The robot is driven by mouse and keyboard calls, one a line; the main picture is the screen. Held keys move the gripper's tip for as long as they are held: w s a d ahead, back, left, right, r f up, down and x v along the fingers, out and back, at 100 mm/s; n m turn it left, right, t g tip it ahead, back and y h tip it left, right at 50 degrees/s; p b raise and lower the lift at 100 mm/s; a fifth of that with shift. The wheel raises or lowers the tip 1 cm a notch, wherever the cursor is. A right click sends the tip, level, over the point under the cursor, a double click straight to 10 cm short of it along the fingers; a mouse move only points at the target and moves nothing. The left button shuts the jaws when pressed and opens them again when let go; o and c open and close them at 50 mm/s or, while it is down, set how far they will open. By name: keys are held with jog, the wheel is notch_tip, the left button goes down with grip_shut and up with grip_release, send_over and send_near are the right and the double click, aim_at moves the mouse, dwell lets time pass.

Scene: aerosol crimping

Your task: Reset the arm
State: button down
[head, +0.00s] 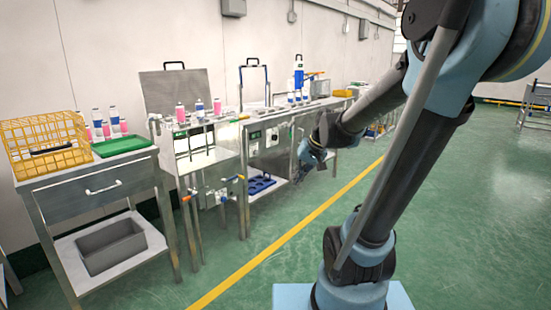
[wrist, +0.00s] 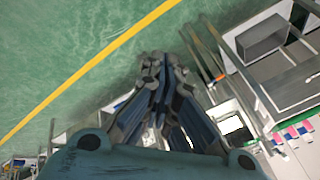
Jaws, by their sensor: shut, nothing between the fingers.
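My arm fills the right side of the head view, rising from its base and bending down toward the benches. My gripper (head: 299,172) hangs at its end in front of the steel workbench (head: 268,124), over the open floor side, touching nothing that I can see. In the wrist view my gripper (wrist: 163,66) has its fingertips together, with nothing between them. The green floor shows beyond the fingertips.
A steel cart (head: 92,180) with a yellow basket (head: 40,142), green tray (head: 122,144) and grey bin (head: 110,245) stands at left. Pink and white cans stand on the benches along the wall. Green floor with a yellow line (head: 262,258) is clear in front.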

jog(key=s+d+f+h, duration=0.1)
jog(key=s+d+f, duration=0.1)
jog(key=s, duration=0.4)
jog(key=s+d+f+g+h, duration=0.1)
jog(key=s+d+f, duration=0.2)
jog(key=s+d, duration=0.2)
jog(key=s+d+f+h, duration=0.2)
jog(key=s+d+f, duration=0.1)
jog(key=s, duration=0.5)
jog(key=shift+d, duration=0.55)
